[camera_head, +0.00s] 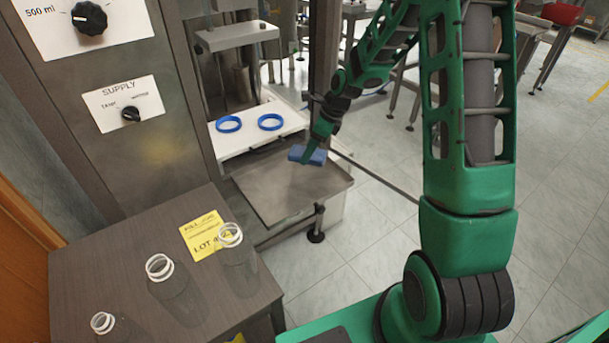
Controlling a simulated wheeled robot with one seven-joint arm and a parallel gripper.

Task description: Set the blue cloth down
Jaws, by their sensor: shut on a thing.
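The blue cloth (301,155) is a small folded block at the end of my arm. My gripper (313,150) is shut on it, and the fingertips are small and partly hidden by the cloth. The cloth shows over the far part of a bare grey metal plate (270,190), just in front of a white shelf. I cannot tell from this view how high it is above the plate or whether it touches it.
The white shelf (255,143) carries two blue rings (229,124) (270,121). A brown table (95,255) at the lower left holds three clear bottles (237,257) and a yellow label (202,232). A metal post (323,50) stands beside my gripper. The metal plate's near part is clear.

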